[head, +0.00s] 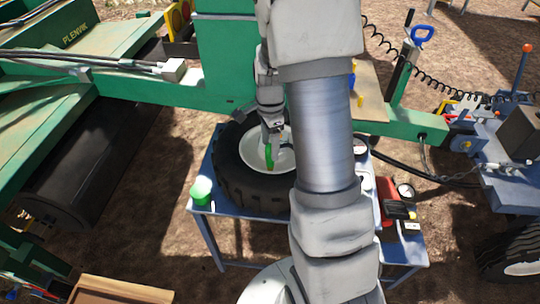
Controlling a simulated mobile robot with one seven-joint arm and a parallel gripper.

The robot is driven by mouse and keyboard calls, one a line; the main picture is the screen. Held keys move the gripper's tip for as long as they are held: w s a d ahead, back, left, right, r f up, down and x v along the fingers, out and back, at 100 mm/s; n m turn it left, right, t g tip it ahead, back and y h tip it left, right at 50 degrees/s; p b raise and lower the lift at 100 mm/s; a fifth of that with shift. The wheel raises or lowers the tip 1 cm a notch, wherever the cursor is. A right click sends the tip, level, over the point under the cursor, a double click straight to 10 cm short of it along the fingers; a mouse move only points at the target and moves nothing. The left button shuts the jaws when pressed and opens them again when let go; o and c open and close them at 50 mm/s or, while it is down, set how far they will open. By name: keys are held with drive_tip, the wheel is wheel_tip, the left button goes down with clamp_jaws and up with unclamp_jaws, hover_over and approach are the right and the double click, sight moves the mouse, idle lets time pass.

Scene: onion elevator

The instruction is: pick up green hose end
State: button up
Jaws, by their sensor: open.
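A small green piece, which looks like the green hose end (268,156), shows inside the white wheel rim of a black tire (238,187). The tire lies flat on a blue table (206,172). My gripper (273,137) is open and points down over the rim, just above the green piece. Whether its fingers touch the green piece cannot be told. My arm hides the right part of the tire and part of the table.
The green machine frame (150,92) crosses behind the tire. A blue trailer (505,160) stands at right.

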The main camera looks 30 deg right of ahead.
sight(270, 157)
drive_tip(key=shift+w+d+f+b, duration=0.1)
drive_tip(key=shift+f+b, duration=0.15)
drive_tip(key=shift+f, duration=1.3)
drive_tip(key=shift+w+f+b, duration=0.1)
drive_tip(key=shift+f+b, duration=0.1)
drive_tip(key=shift+f, duration=1.3)
drive_tip(key=shift+c, duration=0.3)
clamp_jaws()
